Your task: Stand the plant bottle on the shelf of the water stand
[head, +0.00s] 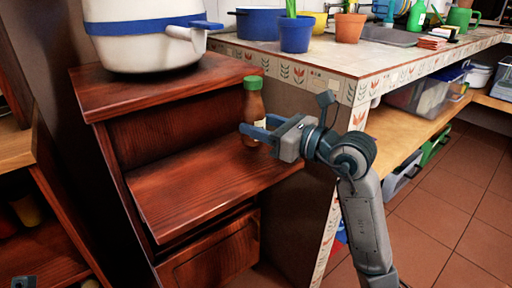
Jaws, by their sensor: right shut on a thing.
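The plant bottle (253,106) is brown with a green cap and stands upright at the right rear of the water stand's shelf (190,189). Its base appears to be at the shelf surface, but my gripper partly hides it, so I cannot tell if it touches. The water stand (85,95) is dark red wood. My right gripper (250,131) reaches in from the right and is shut on the lower part of the bottle.
A white water container (145,45) with a blue band stands on the stand's top. A tiled counter (345,75) on the right holds a blue pot (258,23), a blue planter (296,35) and a terracotta planter (349,27). The shelf's left and front are clear.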

